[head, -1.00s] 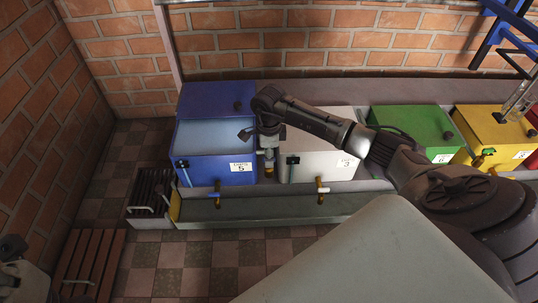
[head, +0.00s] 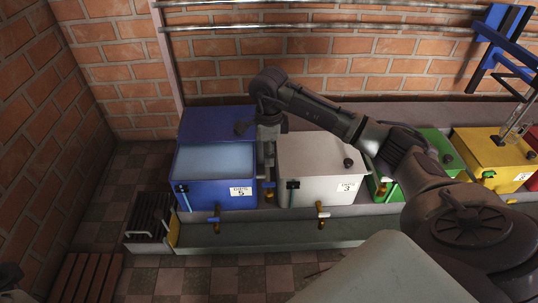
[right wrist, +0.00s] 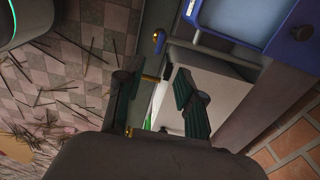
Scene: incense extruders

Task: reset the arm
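My right arm reaches across the head view from the right, bends at the top and points down. My right gripper (head: 267,178) hangs at the seam between the blue box (head: 226,188) and the white box (head: 315,160); its fingertips are hard to make out there. In the right wrist view, its two dark fingers (right wrist: 158,98) stand apart with nothing visible between them. The white box (right wrist: 205,78) is beyond them and the blue box (right wrist: 240,20) is at the upper right. My left gripper is not clearly seen.
Brass taps (head: 322,215) stand out over a long grey trough (head: 280,236). Green (head: 436,145) and yellow (head: 495,158) boxes stand farther right. A dark grate (head: 150,214) and wooden slats (head: 85,276) lie at left. Thin sticks (right wrist: 60,90) are scattered on the checkered floor.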

